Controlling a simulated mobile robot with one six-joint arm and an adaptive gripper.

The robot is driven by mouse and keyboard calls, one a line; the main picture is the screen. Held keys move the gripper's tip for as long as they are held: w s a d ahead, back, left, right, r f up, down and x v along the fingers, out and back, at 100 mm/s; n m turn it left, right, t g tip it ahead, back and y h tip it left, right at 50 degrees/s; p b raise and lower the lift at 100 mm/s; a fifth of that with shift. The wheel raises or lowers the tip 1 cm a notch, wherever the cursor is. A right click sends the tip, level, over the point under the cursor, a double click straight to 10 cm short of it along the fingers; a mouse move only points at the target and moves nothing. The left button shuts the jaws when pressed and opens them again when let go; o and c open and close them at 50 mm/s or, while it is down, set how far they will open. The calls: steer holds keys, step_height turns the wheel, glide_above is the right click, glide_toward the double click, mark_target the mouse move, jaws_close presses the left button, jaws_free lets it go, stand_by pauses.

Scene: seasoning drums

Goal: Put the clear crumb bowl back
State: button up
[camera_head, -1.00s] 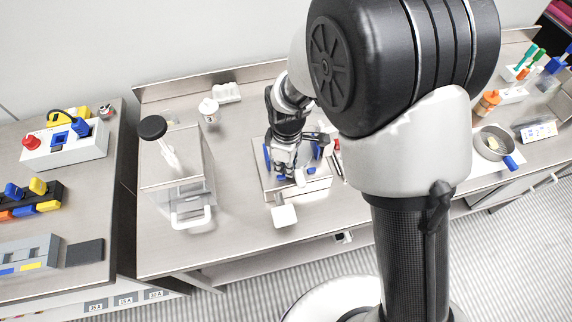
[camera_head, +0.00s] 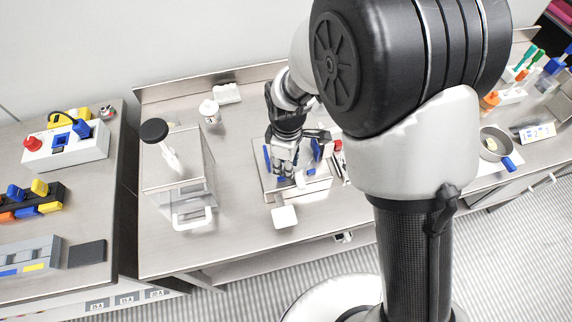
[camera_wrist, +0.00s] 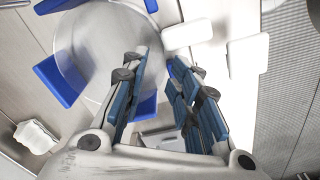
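My gripper (camera_head: 284,172) is over the metal station with blue posts on the middle bench. In the wrist view its two fingers (camera_wrist: 160,62) stand apart with a narrow gap, and I see nothing clearly held between them. A round, grey, see-through-looking disc or bowl shape (camera_wrist: 95,45) lies beside and partly behind the left finger, ringed by blue blocks (camera_wrist: 58,82). I cannot tell whether this is the clear crumb bowl or the station's round plate. In the head view my gripper hides most of this spot.
A clear box with a black knob (camera_head: 153,129) stands left of the station. A white-capped jar (camera_head: 209,111) is behind. A white square plate (camera_head: 284,216) sits at the station's front. A pan with a blue handle (camera_head: 495,146) is at right. Bench is clear between box and station.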

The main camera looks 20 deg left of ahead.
step_height(320, 180, up, 11)
steer(key=p, duration=0.2)
steer(key=shift+s+d, duration=0.1)
steer(key=s+d+r+m+t, duration=0.25)
steer(key=d+r+m, duration=0.55)
steer(key=d+r, duration=0.65)
steer(key=s+d+r+m+t, duration=0.1)
steer(key=s+d+m+t, duration=0.1)
steer(key=s+d+m, duration=0.8)
steer(key=shift+s+d+r, duration=0.2)
steer(key=shift+s+d, duration=0.7)
steer(key=shift+s, duration=0.1)
